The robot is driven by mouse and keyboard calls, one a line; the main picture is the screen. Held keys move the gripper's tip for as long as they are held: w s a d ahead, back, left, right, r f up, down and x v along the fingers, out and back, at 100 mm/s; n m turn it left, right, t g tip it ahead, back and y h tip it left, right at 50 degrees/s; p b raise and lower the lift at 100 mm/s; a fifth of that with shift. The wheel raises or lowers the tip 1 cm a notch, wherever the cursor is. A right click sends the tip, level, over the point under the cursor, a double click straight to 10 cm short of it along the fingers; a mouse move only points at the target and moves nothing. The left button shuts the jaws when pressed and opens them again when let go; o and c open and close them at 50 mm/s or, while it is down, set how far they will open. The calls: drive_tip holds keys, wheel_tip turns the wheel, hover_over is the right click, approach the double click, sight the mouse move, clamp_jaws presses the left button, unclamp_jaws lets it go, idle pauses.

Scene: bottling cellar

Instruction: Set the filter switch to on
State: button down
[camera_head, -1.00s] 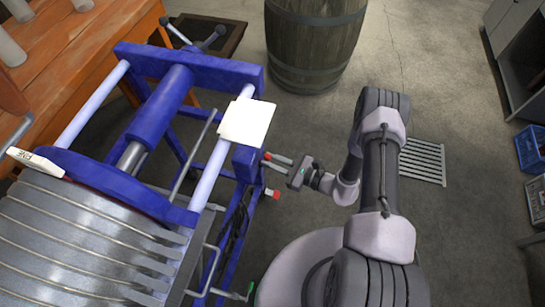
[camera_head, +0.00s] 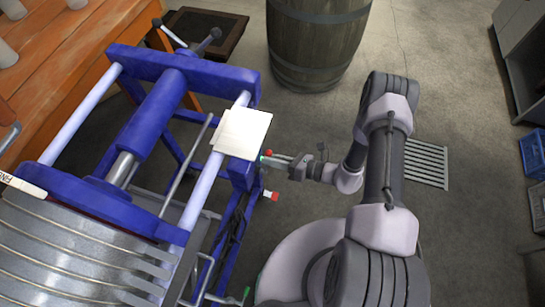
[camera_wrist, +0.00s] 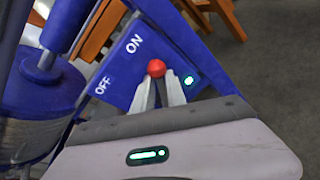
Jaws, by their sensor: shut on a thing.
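The filter switch has a red ball knob (camera_wrist: 156,68) on a blue panel (camera_wrist: 125,72) marked ON and OFF in the wrist view. The knob is nearer the ON label (camera_wrist: 133,43) than the OFF label (camera_wrist: 102,85). A small green lamp (camera_wrist: 189,80) is lit on the panel, right of the knob. My gripper (camera_wrist: 158,82) is shut on the switch lever at the red knob; its fingers hide the lever's stem. In the head view, my gripper (camera_head: 272,158) meets the knob (camera_head: 268,153) at the blue frame's right side.
A blue filter press (camera_head: 150,110) with metal plates fills the left. A barrel (camera_head: 315,40) stands behind; floor to the right is mostly clear.

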drive_tip(key=shift+w+d+r, duration=0.15)
drive_tip(key=shift+w, duration=0.25)
drive_tip(key=c, duration=1.6)
unclamp_jaws()
drive_tip(key=shift+o, duration=0.6)
drive_tip(key=shift+s, duration=0.1)
drive_tip(key=p+v, duration=0.4)
drive_tip(key=v, duration=1.3)
drive_tip(key=shift+d, duration=0.15)
